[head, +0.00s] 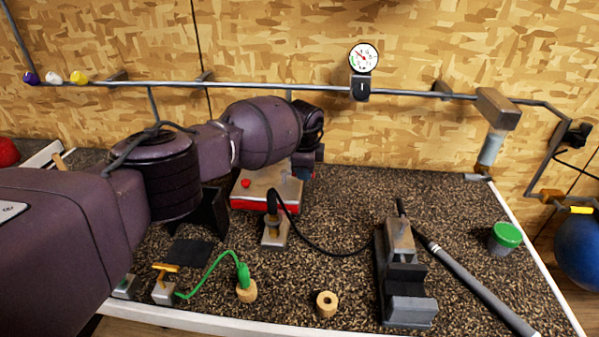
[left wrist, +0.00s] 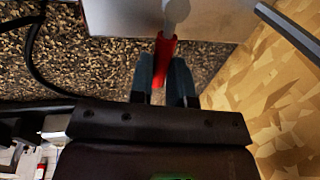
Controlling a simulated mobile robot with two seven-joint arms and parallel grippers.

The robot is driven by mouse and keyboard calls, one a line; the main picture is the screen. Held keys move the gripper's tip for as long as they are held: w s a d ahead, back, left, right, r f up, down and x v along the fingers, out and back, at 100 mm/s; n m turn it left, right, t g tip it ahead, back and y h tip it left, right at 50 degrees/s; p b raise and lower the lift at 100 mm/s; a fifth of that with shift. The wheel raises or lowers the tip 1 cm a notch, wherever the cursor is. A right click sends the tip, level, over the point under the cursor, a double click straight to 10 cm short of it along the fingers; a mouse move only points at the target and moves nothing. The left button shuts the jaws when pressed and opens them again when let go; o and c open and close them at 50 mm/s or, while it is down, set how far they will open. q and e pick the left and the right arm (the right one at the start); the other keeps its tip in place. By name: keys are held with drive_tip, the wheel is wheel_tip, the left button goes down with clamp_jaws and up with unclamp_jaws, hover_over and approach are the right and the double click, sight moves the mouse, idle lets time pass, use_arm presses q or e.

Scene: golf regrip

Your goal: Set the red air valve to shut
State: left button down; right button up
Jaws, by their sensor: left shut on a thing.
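The red air valve lever (left wrist: 165,52) shows in the left wrist view. It joins a pale round pivot on a light grey metal box (left wrist: 125,18). My left gripper (left wrist: 163,82) is shut on the lever, with one blue-grey finger on each side. In the head view my left gripper (head: 308,165) is at the right rear of a pale box with a red base (head: 255,205); my arm hides the lever there. My right gripper is not in view.
A gauge (head: 363,58) sits on the wall pipe. A green-lidded jar (head: 505,237), wooden ring (head: 327,304) and green hose (head: 212,270) are on the bench.

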use_arm(q)
drive_tip(key=shift+w, duration=0.1)
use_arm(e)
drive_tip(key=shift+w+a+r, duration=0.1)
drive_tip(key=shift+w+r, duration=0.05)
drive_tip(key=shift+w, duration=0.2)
use_arm(q)
drive_tip(key=c, duration=1.1)
unclamp_jaws()
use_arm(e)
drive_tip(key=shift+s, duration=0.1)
use_arm(q)
drive_tip(key=shift+r, duration=0.35)
drive_tip(key=shift+s+a+r+p, duration=0.1)
drive_tip(key=shift+s+r+p, duration=0.3)
drive_tip(key=shift+r, duration=1.25)
drive_tip(key=shift+s+a+r+p, duration=0.1)
drive_tip(key=shift+s+r+p, duration=0.3)
drive_tip(key=shift+r, duration=1.25)
drive_tip(key=shift+s+r+p, duration=0.3)
drive_tip(key=shift+r+p, duration=0.15)
drive_tip(key=shift+r, duration=1.2)
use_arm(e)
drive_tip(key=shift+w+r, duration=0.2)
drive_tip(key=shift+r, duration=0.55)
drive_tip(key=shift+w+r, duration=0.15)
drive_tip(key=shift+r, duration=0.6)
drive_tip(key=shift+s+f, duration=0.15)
